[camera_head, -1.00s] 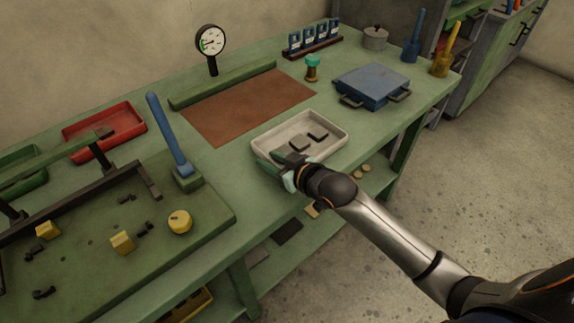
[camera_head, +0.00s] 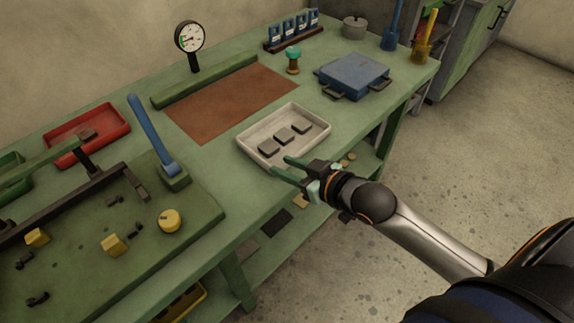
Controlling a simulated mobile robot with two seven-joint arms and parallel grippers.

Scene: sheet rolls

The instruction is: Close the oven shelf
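No oven or oven shelf that I can make out shows in the head view. My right gripper (camera_head: 281,165) is open and empty, its two green fingers apart, at the front edge of a pale tray (camera_head: 254,133). A closed blue box (camera_head: 354,74) with dark handles sits farther right on the green bench (camera_head: 221,149). My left gripper is not in view.
A blue lever (camera_head: 152,133) stands upright at the left, by a green board with yellow knobs. A dial gauge (camera_head: 190,37) stands behind a brown mat (camera_head: 230,101). A red tray (camera_head: 70,153) lies at the far left. Open floor (camera_head: 480,150) is at the right.

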